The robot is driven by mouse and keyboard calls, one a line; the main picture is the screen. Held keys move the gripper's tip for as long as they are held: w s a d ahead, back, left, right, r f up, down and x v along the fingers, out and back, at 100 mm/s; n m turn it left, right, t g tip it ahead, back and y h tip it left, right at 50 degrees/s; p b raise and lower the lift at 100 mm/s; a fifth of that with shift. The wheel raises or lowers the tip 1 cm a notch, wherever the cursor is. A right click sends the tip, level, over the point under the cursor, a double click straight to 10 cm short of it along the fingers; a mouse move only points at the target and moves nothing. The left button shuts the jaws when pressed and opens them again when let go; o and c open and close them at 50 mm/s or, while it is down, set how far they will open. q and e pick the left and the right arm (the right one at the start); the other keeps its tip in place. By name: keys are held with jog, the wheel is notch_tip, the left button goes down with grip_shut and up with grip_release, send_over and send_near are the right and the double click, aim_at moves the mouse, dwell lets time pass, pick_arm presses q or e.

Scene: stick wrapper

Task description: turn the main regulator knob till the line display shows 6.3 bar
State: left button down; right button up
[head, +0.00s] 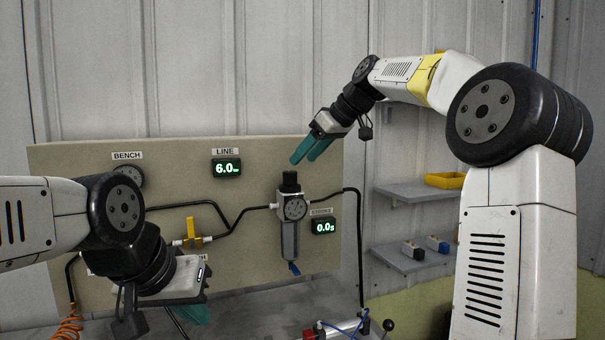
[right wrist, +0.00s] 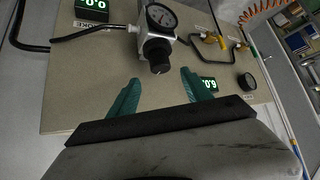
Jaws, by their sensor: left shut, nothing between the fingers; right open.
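The main regulator (head: 292,207) hangs on the beige panel, with a black knob (head: 290,182) on top and a round gauge on its front. The line display (head: 226,168) shows 6.0 in green. My right gripper (head: 309,158) is open and empty just above the knob, its teal fingers pointing down and left. In the right wrist view the knob (right wrist: 157,54) lies just beyond the gap between the open fingertips (right wrist: 160,76), not between them. My left gripper (head: 195,314) is low at the left, shut and empty, partly hidden by its own wrist.
The stroke display (head: 323,226) shows 0.0 s. A yellow valve (head: 193,232) sits on the black hose left of the regulator. The bench gauge (head: 130,174) is partly behind my left arm. Shelves (head: 410,192) with a yellow bin (head: 446,180) stand at right.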

aim_at(291, 172)
jog(key=x, duration=0.7)
jog(key=shift+w+a+f, duration=0.1)
jog(key=shift+a+f, duration=0.05)
jog(key=shift+a, duration=0.05)
